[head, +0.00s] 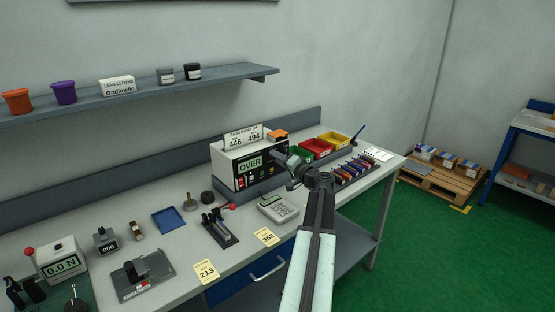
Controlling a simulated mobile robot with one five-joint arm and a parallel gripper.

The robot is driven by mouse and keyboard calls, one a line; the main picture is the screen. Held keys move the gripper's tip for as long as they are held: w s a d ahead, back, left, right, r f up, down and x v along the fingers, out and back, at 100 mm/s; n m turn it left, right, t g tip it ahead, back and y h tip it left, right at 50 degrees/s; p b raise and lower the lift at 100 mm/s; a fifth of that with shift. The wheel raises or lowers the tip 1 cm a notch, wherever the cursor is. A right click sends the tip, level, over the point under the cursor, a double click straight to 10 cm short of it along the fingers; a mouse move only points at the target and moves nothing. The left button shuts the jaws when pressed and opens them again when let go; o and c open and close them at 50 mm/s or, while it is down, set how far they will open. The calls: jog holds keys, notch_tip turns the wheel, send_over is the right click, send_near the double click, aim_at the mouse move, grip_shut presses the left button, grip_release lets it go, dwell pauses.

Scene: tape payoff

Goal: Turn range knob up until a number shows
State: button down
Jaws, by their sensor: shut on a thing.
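The white meter box (231,162) stands on the bench against the back ledge. Its green display (250,164) reads "OVER", and no number shows there. A card (244,138) on top reads "PASS BAND" with 446 and 494. My gripper (282,158) is at the right part of the meter's front face, shut on the range knob. The knob itself is mostly hidden behind my gripper, so its pointer position cannot be seen. Small red and green parts show below the display.
Green, red and yellow bins (316,148) stand right of the meter. A lever tool (220,226) and blue tray (168,220) are to the left. A shelf (135,96) hangs above.

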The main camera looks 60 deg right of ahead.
jog(key=shift+r, duration=0.1)
jog(key=c, duration=1.1)
grip_release()
jog(key=shift+w, duration=0.1)
jog(key=v, duration=0.7)
jog(key=shift+s+a, duration=0.15)
jog(key=shift+s, duration=0.2)
jog(key=shift+s, duration=0.1)
